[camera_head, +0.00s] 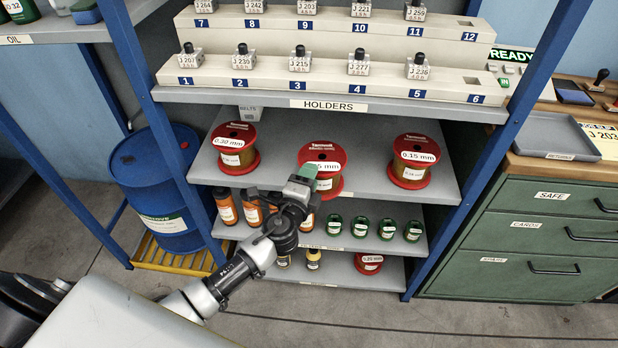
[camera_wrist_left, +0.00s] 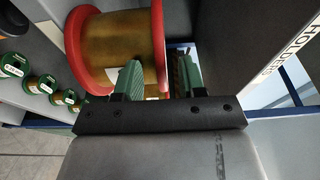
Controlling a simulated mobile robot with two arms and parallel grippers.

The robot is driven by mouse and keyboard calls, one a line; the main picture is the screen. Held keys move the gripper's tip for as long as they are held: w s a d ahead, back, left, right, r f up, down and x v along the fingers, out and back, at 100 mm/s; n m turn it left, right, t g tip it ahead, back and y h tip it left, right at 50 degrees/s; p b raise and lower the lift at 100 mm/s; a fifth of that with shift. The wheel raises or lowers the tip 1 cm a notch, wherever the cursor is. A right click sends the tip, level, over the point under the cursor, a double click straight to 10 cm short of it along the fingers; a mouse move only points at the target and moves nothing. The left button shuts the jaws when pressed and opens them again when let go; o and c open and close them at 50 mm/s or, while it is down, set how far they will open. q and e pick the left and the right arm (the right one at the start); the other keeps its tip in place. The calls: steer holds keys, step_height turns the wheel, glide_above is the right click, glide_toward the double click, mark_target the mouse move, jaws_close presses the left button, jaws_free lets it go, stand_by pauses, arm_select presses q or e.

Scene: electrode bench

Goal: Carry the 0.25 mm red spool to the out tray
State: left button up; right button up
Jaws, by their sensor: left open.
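Three red-flanged spools stand on the upper open shelf. The middle spool (camera_head: 321,168) has a label partly hidden by my gripper; only "5 mm" reads clearly. The left spool (camera_head: 235,148) reads 0.30 mm and the right one (camera_head: 413,161) 0.15 mm. My left gripper (camera_head: 305,173) is open at the left front of the middle spool. In the left wrist view the spool (camera_wrist_left: 118,42) fills the upper left, and its right flange lies between the green fingers (camera_wrist_left: 160,78) in the picture. I cannot tell whether they touch it. My right gripper is out of view.
A grey tray (camera_head: 560,134) with a small, hard-to-read label sits on the green cabinet at right. The holders shelf (camera_head: 330,104) is just above the spools. Blue posts flank the shelves.

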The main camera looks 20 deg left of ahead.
arm_select(q)
steer(key=s+b, duration=0.1)
steer(key=s, duration=0.9)
steer(key=shift+s, duration=0.4)
steer(key=shift+d, duration=0.1)
